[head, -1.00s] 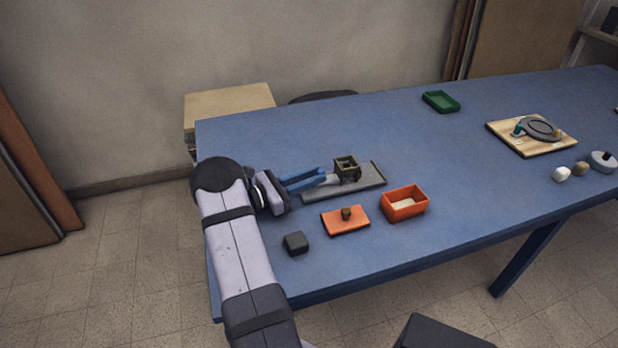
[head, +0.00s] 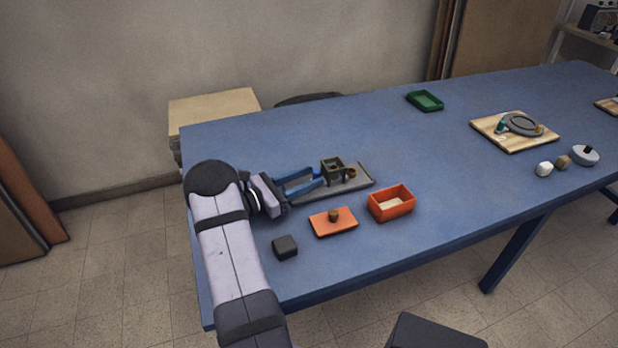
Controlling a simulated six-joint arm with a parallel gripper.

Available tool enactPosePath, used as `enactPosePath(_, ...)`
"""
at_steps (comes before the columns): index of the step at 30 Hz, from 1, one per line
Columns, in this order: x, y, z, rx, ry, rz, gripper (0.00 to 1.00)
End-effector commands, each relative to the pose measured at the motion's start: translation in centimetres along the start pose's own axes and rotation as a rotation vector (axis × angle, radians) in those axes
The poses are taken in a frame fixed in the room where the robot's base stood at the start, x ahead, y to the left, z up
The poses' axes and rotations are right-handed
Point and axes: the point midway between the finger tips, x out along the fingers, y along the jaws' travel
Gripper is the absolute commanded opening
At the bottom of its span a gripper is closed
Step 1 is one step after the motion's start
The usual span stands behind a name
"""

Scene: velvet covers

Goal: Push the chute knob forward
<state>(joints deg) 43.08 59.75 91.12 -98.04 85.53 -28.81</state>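An olive, open-topped box-like chute (head: 332,166) stands on a flat grey base plate (head: 364,184) near the table's left end. A small brownish round piece (head: 350,173), which looks like the knob, sticks out at the chute's right side. My gripper (head: 321,177) comes in from the left, low over the plate. Its two blue fingers are apart, with a gap between them, and their tips are close by the chute's left side. I cannot tell whether they touch it. Nothing shows held between them.
In front of the plate lie an orange slab (head: 345,228) with a small brown knob, an orange open box (head: 391,206) and a dark grey block (head: 285,247). A green tray (head: 425,100) and a wooden board (head: 488,128) are farther right. The blue table's middle is clear.

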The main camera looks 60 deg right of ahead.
Motion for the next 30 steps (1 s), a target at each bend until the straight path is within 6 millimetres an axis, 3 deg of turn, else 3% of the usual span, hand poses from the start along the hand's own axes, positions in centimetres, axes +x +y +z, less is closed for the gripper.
enactPosePath(15, -6.2, 0.1, 0.0, 0.001, -0.001, 0.003, 0.37)
enactPosePath(30, -6.6, 0.0, 0.1, 0.001, -0.001, 0.001, 0.37)
